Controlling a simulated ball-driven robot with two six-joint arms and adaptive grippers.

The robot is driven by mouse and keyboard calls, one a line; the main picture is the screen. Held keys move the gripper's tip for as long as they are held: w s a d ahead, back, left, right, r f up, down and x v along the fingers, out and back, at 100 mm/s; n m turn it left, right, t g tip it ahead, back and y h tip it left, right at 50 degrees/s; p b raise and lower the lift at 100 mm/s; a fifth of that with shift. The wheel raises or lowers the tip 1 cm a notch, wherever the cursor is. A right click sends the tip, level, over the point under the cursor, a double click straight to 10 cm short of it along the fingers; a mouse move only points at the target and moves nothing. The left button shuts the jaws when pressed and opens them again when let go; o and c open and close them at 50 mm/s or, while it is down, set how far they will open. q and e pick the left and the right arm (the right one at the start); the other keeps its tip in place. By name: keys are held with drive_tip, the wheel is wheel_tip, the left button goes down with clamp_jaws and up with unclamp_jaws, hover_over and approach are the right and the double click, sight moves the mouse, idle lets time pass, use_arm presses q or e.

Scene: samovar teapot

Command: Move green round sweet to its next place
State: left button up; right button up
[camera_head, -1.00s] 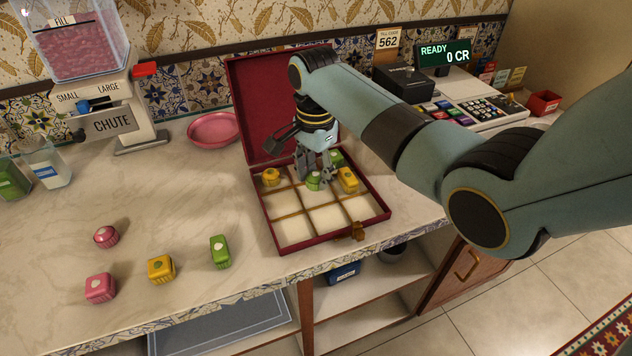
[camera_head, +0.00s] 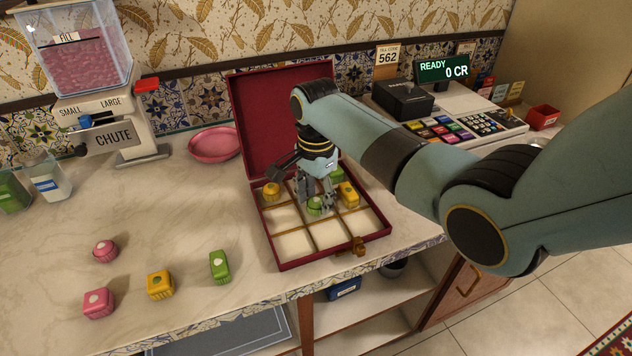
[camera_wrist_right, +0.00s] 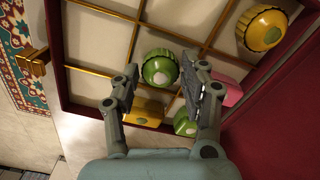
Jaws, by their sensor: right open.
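The green round sweet (camera_head: 316,206) sits in the middle compartment of the open red box (camera_head: 331,256). It also shows in the wrist view (camera_wrist_right: 159,67), with a pale dot on top. My right gripper (camera_head: 318,200) points down into the box at this sweet. In the wrist view my right gripper (camera_wrist_right: 160,80) is open, with its fingertips apart close to the green round sweet. Whether they touch it I cannot tell. My left gripper is not in view.
The box also holds a yellow round sweet (camera_head: 272,191), a yellow square sweet (camera_head: 348,194), a green square sweet (camera_head: 337,173) and a pink one (camera_wrist_right: 226,91). Its front compartments are empty. Several sweets, including a green one (camera_head: 219,266), stand on the counter left. A pink dish (camera_head: 214,145) stands behind.

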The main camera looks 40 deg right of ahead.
sight(317, 199)
wheel_tip(317, 199, up, 12)
idle(0.3)
drive_tip(key=shift+f, duration=0.15)
drive_tip(key=s+a+f+n+t, duration=0.1)
drive_tip(key=s+f+n, duration=0.3)
drive_tip(key=s+n, duration=0.5)
drive_tip(key=s+a+r+n+t, duration=0.15)
drive_tip(key=s+n, duration=0.25)
drive_tip(key=s, duration=0.5)
drive_tip(key=s+a+r+n+t, duration=0.1)
drive_tip(key=s+r+n, duration=0.25)
drive_tip(key=s, duration=0.45)
drive_tip(key=s+d+f+g+h+b, duration=0.2)
drive_tip(key=f+b, duration=0.7)
drive_tip(key=f, duration=2.8)
drive_tip(key=s+d+f+y+b, duration=0.1)
drive_tip(key=s+f+b, duration=0.4)
drive_tip(key=s+f, duration=1.3)
wheel_tip(317, 199, down, 2)
drive_tip(key=shift+s+d+f, duration=0.1)
drive_tip(key=shift+s+d, duration=0.25)
